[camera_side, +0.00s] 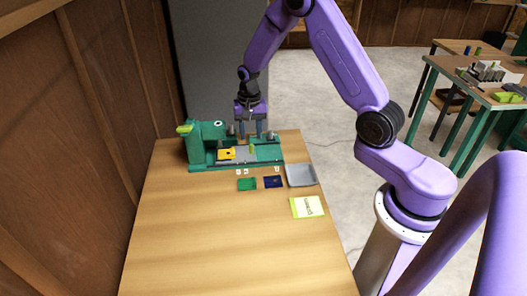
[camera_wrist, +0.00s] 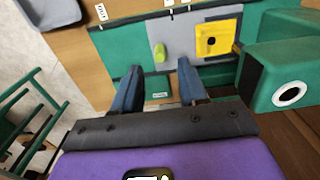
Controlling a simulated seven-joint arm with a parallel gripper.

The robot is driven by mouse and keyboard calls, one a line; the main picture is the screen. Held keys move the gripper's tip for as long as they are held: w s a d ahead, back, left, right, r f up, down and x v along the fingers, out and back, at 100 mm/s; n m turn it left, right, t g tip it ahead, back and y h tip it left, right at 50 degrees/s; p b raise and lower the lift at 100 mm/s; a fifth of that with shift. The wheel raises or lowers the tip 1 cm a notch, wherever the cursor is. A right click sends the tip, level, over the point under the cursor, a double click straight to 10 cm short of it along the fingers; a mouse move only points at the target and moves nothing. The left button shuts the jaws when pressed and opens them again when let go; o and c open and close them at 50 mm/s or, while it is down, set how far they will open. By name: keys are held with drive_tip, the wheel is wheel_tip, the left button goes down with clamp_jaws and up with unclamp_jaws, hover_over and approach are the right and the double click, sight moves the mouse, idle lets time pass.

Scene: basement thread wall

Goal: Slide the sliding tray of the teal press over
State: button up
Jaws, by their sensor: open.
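The teal press (camera_side: 207,141) stands at the far end of the wooden table, its head on the left in the side view. Its head (camera_wrist: 268,75) is at the right in the wrist view. The grey sliding tray (camera_side: 243,157) lies on the teal base and also shows in the wrist view (camera_wrist: 182,45). It carries a yellow plate (camera_side: 227,154) with a dark spot, and an upright yellow-green knob (camera_wrist: 159,53). My gripper (camera_side: 250,136) is open and empty, pointing down near the knob. In the wrist view, the knob appears just beyond and between my fingertips (camera_wrist: 159,69).
Small white labels line the press's near edge. The table's near part is clear. A wooden wall borders the left.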

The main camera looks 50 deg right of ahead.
drive_tip(key=shift+r, duration=0.3)
drive_tip(key=shift+r, duration=2.05)
drive_tip(key=shift+a, duration=0.1)
